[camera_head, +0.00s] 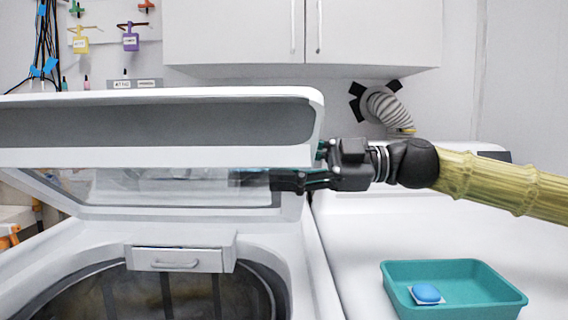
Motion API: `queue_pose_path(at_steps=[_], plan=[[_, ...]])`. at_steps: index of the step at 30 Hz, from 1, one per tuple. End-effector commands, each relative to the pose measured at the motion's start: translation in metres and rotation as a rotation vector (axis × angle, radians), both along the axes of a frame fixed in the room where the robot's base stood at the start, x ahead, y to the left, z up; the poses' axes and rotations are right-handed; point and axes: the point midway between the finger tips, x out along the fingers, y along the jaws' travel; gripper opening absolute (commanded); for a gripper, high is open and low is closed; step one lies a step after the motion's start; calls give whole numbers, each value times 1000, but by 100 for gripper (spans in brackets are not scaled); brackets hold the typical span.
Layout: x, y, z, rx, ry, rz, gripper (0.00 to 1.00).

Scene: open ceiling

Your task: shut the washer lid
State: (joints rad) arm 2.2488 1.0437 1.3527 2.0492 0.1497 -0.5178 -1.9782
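The washer lid (150,155) is a white, thick-edged lid with a clear window, raised partway over the open washer (312,270) on the left. The dark drum opening shows below it. My gripper (275,181) comes in from the right at the lid's right edge. One dark finger reaches in front of the window area below the lid's thick edge. The other finger is mostly hidden at the lid's right corner. I cannot tell whether the fingers touch the lid or how far apart they are.
A teal tray (468,312) with a blue soap-like item (426,293) sits on the white machine top at right. White cabinets (300,35) hang above. A silver duct (388,106) is on the back wall. The machine top around the tray is clear.

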Motion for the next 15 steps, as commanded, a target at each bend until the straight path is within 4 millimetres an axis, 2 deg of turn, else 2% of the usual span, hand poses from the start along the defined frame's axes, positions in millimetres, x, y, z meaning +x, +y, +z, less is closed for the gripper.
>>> queue_pose_path(at_steps=[9, 15], plan=[[0, -3, 2, 2, -4, -2, 45], [-1, -24, 2, 3, -6, -5, 45]])
